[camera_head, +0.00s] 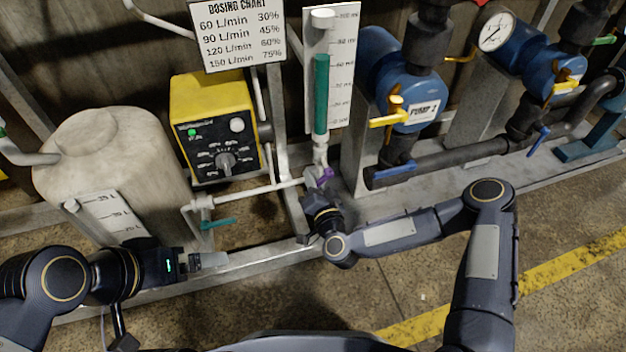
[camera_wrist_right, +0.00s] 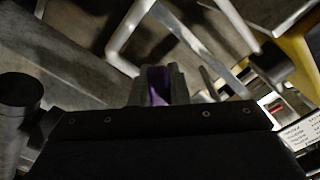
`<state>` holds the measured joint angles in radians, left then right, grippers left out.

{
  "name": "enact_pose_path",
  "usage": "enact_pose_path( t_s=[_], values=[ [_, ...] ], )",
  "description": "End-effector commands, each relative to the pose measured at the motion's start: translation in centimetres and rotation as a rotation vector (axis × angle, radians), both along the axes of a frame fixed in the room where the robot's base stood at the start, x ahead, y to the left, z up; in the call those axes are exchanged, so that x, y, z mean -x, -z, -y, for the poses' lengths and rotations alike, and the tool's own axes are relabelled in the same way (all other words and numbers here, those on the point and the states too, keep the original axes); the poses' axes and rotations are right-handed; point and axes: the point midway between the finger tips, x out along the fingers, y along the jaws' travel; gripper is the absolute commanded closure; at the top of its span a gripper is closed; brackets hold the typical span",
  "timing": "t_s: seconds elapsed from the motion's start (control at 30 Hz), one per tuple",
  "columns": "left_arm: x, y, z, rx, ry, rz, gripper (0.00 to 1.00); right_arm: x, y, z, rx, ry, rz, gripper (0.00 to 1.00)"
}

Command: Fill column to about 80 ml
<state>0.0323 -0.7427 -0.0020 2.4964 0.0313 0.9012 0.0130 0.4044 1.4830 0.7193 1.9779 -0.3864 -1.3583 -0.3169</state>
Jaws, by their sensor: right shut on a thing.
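The calibration column (camera_head: 321,95) is a clear upright tube on a white scale board (camera_head: 343,75). Teal-green liquid fills it to a level between the 60 and 80 ml marks, roughly 70 ml. A purple valve handle (camera_head: 326,175) sits just below the column. My right gripper (camera_head: 314,183) is shut on this handle; the purple also shows between the fingers in the right wrist view (camera_wrist_right: 158,86). The fingers partly hide the handle. My left gripper (camera_head: 208,261) is low at the left, apart from everything; its finger gap is unclear.
A yellow dosing pump (camera_head: 210,105) with a dial and green light stands left of the column, below a dosing chart (camera_head: 238,35). A pale tank (camera_head: 110,165) is at the left. A teal-handled valve (camera_head: 218,223) is on the lower pipe. Blue pumps (camera_head: 395,85) stand at the right.

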Motion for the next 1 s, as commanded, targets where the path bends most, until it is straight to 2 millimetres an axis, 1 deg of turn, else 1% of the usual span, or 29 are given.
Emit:
enact_pose_path(
  t_s=[0.27,0.43,1.0],
  values=[
    [0.0,0.0,0.0,0.0,0.0,0.0,0.0,0.0,0.0,-0.1,-0.025,0.001,-0.009,1.0],
    [0.0,0.1,0.0,0.0,0.0,0.0,0.0,0.1,-0.3,-0.3,-0.096,0.0,-0.031,1.0],
    [0.0,0.3,0.0,0.0,0.0,0.0,0.0,0.4,-2.4,-1.3,-0.535,0.0,-0.174,1.0]
  ],
)
